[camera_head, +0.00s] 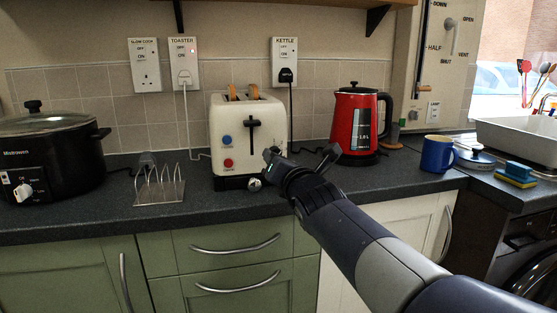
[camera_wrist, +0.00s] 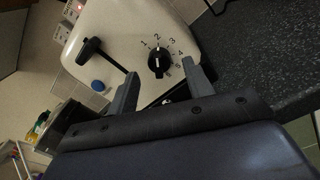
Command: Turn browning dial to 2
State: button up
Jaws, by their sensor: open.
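The cream toaster (camera_head: 233,132) stands on the worktop with bread in its top slots. Its black browning dial (camera_wrist: 158,62) shows in the wrist view, ringed by printed numbers. A pale mark is on the dial, but I cannot tell for certain which number it points to. My gripper (camera_wrist: 160,68) is open, with one finger on each side of the dial in that view; no contact can be made out. In the head view my gripper (camera_head: 301,166) is at the toaster's lower right front and hides the dial there.
The toaster's black lever (camera_head: 253,124), blue button (camera_head: 227,141) and red button (camera_head: 228,163) are left of my gripper. A metal toast rack (camera_head: 160,188) and black slow cooker (camera_head: 50,160) stand left. A red kettle (camera_head: 354,118) and blue mug (camera_head: 437,154) stand right.

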jog(key=v, duration=0.8)
jog(key=shift+s, duration=0.2)
jog(key=shift+w, duration=0.1)
jog(key=x, duration=1)
jog(key=shift+w, duration=0.3)
jog(key=shift+s, duration=0.1)
